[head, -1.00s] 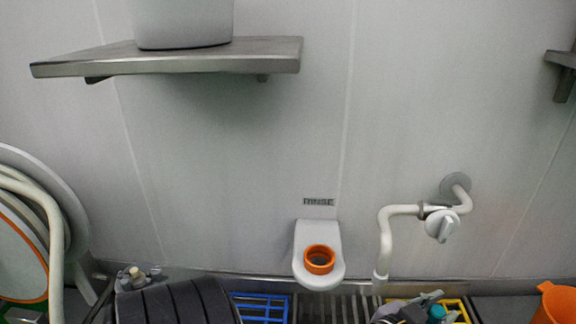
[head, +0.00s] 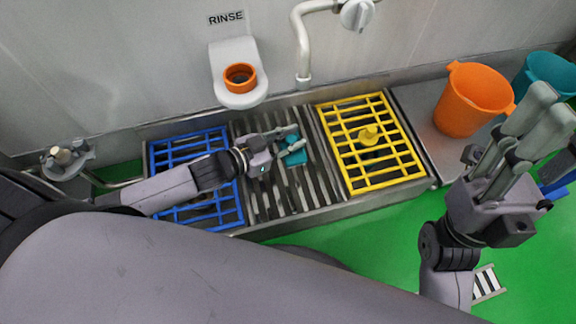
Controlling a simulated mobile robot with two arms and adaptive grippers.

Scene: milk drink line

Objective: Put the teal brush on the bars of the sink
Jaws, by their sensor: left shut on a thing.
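The sink (head: 270,222) is a metal trough with dark bars (head: 262,190) in its middle section. The teal brush (head: 296,157) is over these bars, partly hidden by the fingers of my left gripper (head: 288,139). That gripper is shut on the brush, low over the bars; I cannot tell whether the brush touches them. My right gripper (head: 545,110) is raised at the right with its fingers pointing up; its opening is unclear from this angle.
A blue grid (head: 233,212) lies left of the bars. A yellow grid (head: 377,184) with a yellow piece (head: 369,135) lies right. An orange bucket (head: 470,100) and a teal bucket (head: 545,72) stand further right. A rinse fixture (head: 236,58) and white tap pipe (head: 301,45) are above.

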